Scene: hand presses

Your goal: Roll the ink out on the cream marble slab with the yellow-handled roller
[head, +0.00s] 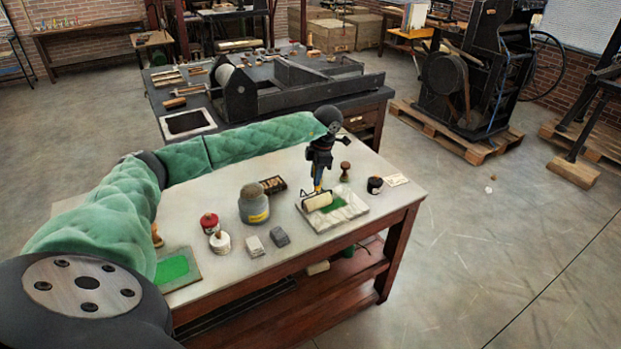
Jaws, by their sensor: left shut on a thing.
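The cream marble slab (347,214) lies at the right end of the pale worktable, with a patch of green ink (333,205) on it. My left arm reaches across the table from the left. My left gripper (319,184) points down over the slab and is shut on the yellow-handled roller. The roller's cream drum (317,202) is at the slab's left part, beside the green ink; whether it touches the slab is hard to tell. The yellow handle is mostly hidden by the gripper. My right gripper is not in view.
A second green-inked slab (172,268) lies at the table's front left.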

